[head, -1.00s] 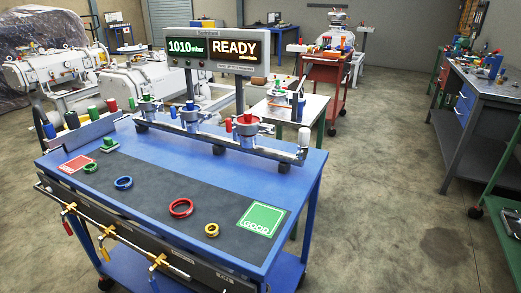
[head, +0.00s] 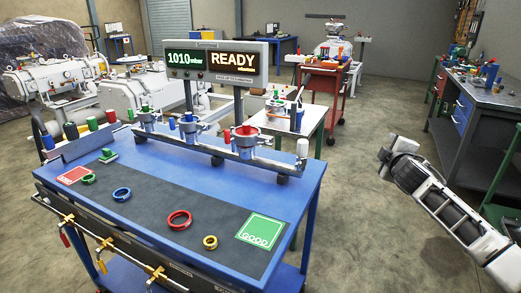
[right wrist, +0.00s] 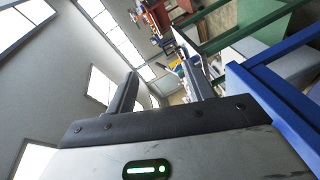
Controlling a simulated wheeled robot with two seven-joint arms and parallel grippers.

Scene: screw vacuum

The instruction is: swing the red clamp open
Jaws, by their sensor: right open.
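Red parts (head: 246,131) show on the right-hand port of the metal manifold (head: 215,150) at the back of the blue cart; whether this clamp is closed is too small to tell. A red ring (head: 179,219) lies flat on the cart's dark mat. My right gripper (head: 384,165) is at the right, beyond the cart's right edge and well apart from the red parts. In the right wrist view its two fingers (right wrist: 160,70) stand apart with nothing between them. My left gripper is not in view.
The blue cart (head: 308,185) also carries a blue ring (head: 122,194), a yellow ring (head: 210,242) and a green GOOD pad (head: 260,231). A display (head: 214,60) reading READY stands above the manifold. A grey workbench (head: 468,118) stands at the right, with open floor between.

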